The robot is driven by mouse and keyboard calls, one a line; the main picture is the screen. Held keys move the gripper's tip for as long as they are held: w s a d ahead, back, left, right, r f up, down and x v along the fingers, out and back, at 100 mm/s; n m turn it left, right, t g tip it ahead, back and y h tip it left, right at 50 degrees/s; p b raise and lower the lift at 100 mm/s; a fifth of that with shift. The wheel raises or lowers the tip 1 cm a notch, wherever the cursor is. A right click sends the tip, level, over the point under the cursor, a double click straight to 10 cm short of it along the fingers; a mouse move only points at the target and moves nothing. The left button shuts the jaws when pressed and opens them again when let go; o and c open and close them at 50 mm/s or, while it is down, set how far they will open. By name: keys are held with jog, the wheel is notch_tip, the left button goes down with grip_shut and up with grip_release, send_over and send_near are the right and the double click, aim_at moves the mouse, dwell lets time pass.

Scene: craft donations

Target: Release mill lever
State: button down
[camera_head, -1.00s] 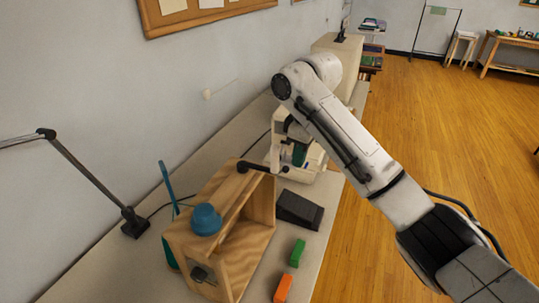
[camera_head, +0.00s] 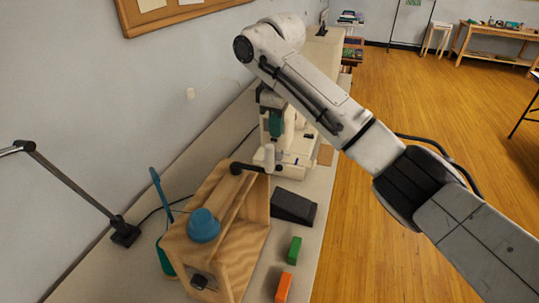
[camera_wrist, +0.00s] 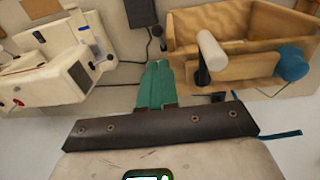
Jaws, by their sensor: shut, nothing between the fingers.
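The mill lever is a dark crank arm (camera_head: 250,167) with an upright pale grip (camera_head: 269,158), on the far end of a wooden box (camera_head: 245,245). In the wrist view the pale grip (camera_wrist: 212,48) stands on its dark post beside the box wall. My gripper (camera_head: 275,124) points down above the grip, with a gap between them. In the wrist view its teal fingers (camera_wrist: 157,68) are closed together, empty, left of the lever and apart from it. A blue round knob (camera_head: 204,226) sits on the box and shows in the wrist view (camera_wrist: 291,63).
A cream machine (camera_head: 293,150) stands just beyond the box. A black wedge-shaped pedal (camera_head: 293,207) lies right of the box. A green block (camera_head: 294,250) and an orange block (camera_head: 284,287) lie near the table edge. A lamp (camera_head: 75,185) stands left.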

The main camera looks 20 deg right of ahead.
notch_tip(320, 180, down, 10)
jog(key=p, duration=0.2)
jog(key=shift+w, duration=0.35)
jog(key=shift+d+f, duration=0.1)
dwell(0.5)
